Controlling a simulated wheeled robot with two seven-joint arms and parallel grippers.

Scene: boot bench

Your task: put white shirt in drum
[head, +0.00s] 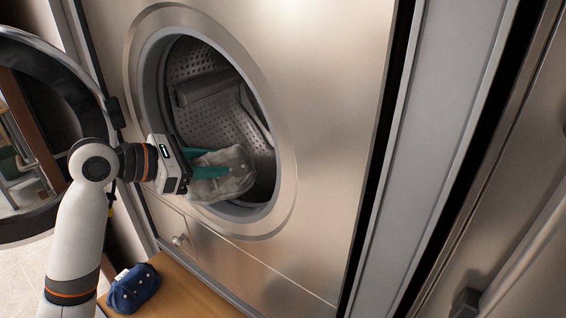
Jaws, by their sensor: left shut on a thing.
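The white shirt (229,180) is a bunched, off-white cloth at the lower part of the drum opening. My left gripper (208,162), with teal fingers, is shut on the shirt and holds it at the mouth of the drum. The drum (207,107) is a perforated metal cylinder behind the round opening of the machine. From this angle I cannot tell whether the shirt touches the drum's lower wall. My right gripper is not in view.
The round door (60,62) stands open at the left, beside my left arm. The metal rim (284,190) surrounds the opening. A handle (520,262) shows at the right.

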